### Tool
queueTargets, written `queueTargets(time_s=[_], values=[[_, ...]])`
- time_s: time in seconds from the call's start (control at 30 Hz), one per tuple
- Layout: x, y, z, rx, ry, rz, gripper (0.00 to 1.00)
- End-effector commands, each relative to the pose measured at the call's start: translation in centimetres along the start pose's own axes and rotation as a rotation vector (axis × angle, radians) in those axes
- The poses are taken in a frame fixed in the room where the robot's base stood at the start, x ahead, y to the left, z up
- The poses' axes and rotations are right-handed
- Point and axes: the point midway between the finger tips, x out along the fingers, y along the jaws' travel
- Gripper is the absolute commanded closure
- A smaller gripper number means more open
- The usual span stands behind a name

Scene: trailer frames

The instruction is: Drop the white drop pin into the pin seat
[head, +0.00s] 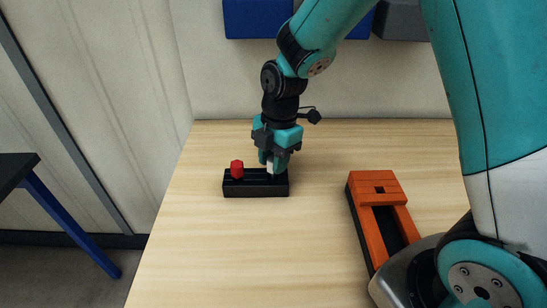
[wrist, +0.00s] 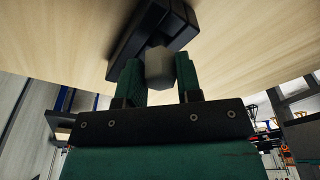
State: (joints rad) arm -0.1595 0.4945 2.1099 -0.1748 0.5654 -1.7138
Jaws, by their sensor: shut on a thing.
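My gripper (head: 272,163) points down over the right part of a black rack (head: 255,188) on the wooden table. It is shut on the white drop pin (head: 270,167), which shows as a pale sliver between the fingers. In the wrist view the pin (wrist: 158,66) sits between the two green fingers, with the black rack (wrist: 128,46) right behind it. I cannot tell whether the pin's lower end is still in the rack.
A red pin (head: 237,169) stands at the left of the rack, close to my gripper. Bare table (head: 310,215) lies between the rack and the orange fixture. Blue bins (head: 257,18) hang on the back wall. A dark table (head: 17,168) stands at the far left.

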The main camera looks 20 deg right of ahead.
Motion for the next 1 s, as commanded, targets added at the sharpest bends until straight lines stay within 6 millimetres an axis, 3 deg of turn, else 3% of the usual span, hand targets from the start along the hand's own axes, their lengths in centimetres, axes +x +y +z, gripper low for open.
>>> queueTargets(time_s=[0.43,0.47,0.57,0.87,1.0], values=[[1.2,0.0,0.2,0.000,0.000,0.000,0.93],[1.1,0.0,0.2,0.000,0.000,0.000,0.61],[1.1,0.0,0.2,0.000,0.000,0.000,0.38],[0.9,0.0,0.2,0.000,0.000,0.000,0.38],[-0.4,0.1,0.2,0.000,-0.001,0.004,0.38]])
